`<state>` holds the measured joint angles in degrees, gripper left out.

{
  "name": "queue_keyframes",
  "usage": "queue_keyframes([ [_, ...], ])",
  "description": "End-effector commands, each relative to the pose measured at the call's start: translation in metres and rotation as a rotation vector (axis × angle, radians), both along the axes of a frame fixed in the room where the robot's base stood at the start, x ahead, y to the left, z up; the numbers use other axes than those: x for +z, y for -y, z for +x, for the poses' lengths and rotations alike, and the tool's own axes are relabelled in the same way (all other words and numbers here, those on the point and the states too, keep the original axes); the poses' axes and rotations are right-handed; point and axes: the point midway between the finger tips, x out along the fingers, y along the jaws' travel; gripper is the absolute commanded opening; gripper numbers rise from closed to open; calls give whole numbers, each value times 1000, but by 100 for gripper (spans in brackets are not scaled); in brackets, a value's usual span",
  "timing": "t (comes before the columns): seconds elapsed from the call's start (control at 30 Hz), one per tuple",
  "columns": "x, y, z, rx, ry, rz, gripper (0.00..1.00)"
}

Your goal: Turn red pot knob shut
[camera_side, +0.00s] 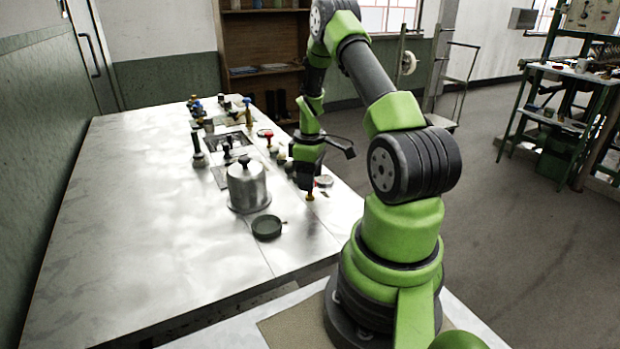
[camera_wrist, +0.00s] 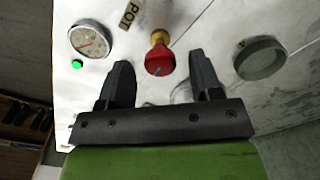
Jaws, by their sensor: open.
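In the wrist view the red pot knob (camera_wrist: 160,60) stands on a yellow stem beside a label reading "POT". My gripper (camera_wrist: 160,76) is open, with one dark finger on each side of the knob in the picture; I see no contact, and the height gap is hard to judge. In the side view my gripper (camera_side: 308,180) points down at the right edge of the metal table. A small yellow piece shows just below it, likely the stem, with the red part hidden. The steel pot (camera_side: 247,188) stands to the left.
A round gauge (camera_wrist: 91,40) and a lit green lamp (camera_wrist: 77,64) lie left of the knob. A dark green dish (camera_wrist: 261,58) sits to its right, also in the side view (camera_side: 267,227). Several fittings crowd the table behind the pot. The front left tabletop (camera_side: 130,250) is clear.

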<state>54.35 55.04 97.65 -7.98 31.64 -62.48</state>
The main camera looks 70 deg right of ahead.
Motion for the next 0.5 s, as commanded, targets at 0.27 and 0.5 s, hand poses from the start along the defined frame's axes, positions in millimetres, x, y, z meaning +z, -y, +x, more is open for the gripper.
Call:
queue_keyframes([
  [0.27, -9, 0, 0, 1, 0, -1, 59],
  [0.5, -8, 0, 0, 0, 0, 0, 31],
])
